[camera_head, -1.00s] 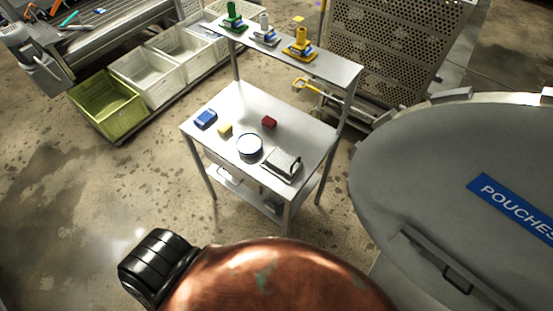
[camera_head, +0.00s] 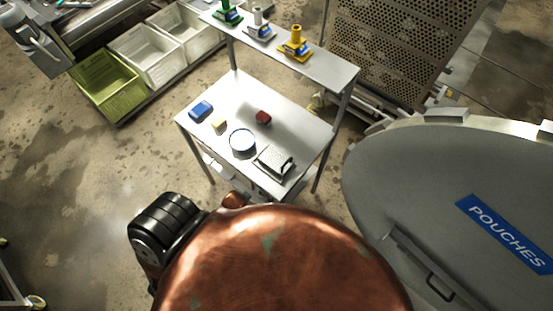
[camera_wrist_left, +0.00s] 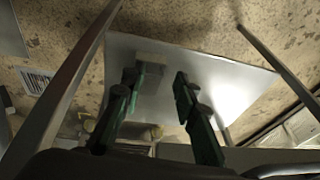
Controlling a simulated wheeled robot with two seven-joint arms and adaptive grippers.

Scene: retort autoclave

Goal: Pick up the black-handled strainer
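I cannot pick out a black-handled strainer for certain. On the steel table (camera_head: 285,112) in the head view stand a round white bowl-like thing with a dark blue rim (camera_head: 242,142) and a flat grey rectangular tool with a dark handle (camera_head: 272,163); either's exact kind is unclear. In the left wrist view my left gripper (camera_wrist_left: 157,76) has two green fingers spread apart with nothing seen held between them. A pale steel surface (camera_wrist_left: 215,80) lies beyond them, with a grey block (camera_wrist_left: 152,58) near the left fingertip. My right gripper is in neither view.
A blue block (camera_head: 201,109), a yellow block (camera_head: 219,125) and a red block (camera_head: 263,117) lie on the table. An upper shelf (camera_head: 325,68) carries green, white and yellow stands. A large grey door (camera_head: 430,190) is at right; crates (camera_head: 107,88) stand at left.

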